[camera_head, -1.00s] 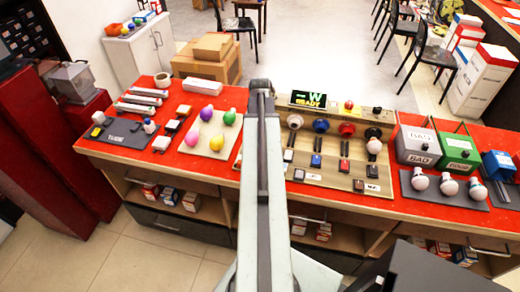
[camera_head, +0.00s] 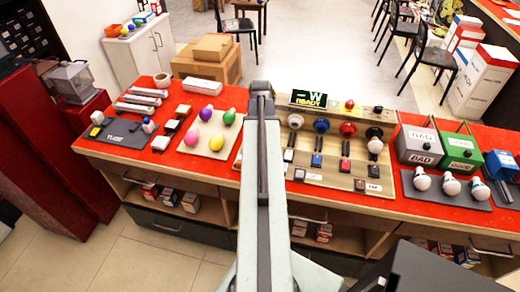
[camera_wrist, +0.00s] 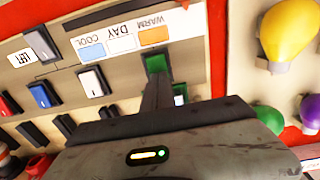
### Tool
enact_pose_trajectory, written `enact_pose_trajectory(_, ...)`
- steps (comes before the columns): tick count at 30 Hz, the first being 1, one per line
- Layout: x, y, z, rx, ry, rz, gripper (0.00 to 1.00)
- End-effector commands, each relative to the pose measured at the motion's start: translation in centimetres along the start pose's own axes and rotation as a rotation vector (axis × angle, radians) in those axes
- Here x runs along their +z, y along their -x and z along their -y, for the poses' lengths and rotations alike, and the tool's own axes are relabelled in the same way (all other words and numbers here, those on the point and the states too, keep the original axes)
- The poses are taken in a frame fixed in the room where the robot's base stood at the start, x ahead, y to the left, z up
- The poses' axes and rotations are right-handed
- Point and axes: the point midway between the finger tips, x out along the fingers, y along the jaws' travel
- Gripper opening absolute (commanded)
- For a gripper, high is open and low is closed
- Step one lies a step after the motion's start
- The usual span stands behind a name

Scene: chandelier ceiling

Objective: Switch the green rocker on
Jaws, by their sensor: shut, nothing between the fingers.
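The green rocker (camera_wrist: 157,62) is in the wrist view, in a dark housing on a beige panel, under a printed strip reading WARM, DAY and COOL upside down. My gripper (camera_wrist: 157,92) is shut and empty, its dark fingers pointing up the picture at the green rocker. The fingertips overlap the rocker's lower edge; I cannot tell if they touch it. A smaller green and white piece (camera_wrist: 180,95) shows just right of the fingers. In the head view my arm covers the gripper and the green rocker.
A yellow bulb (camera_wrist: 286,30) and others lie to the right. In the head view a display (camera_head: 308,99) reads READY at the panel's back.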

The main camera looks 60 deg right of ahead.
Motion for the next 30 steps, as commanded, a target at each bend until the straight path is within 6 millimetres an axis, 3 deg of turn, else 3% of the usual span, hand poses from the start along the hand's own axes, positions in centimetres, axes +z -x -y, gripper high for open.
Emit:
enact_pose_trajectory(24, 0.0, 6.9, 0.0, 0.000, 0.000, 0.001, 0.00)
enact_pose_trajectory(30, 0.0, 7.1, 0.0, 0.000, -0.001, 0.001, 0.00)
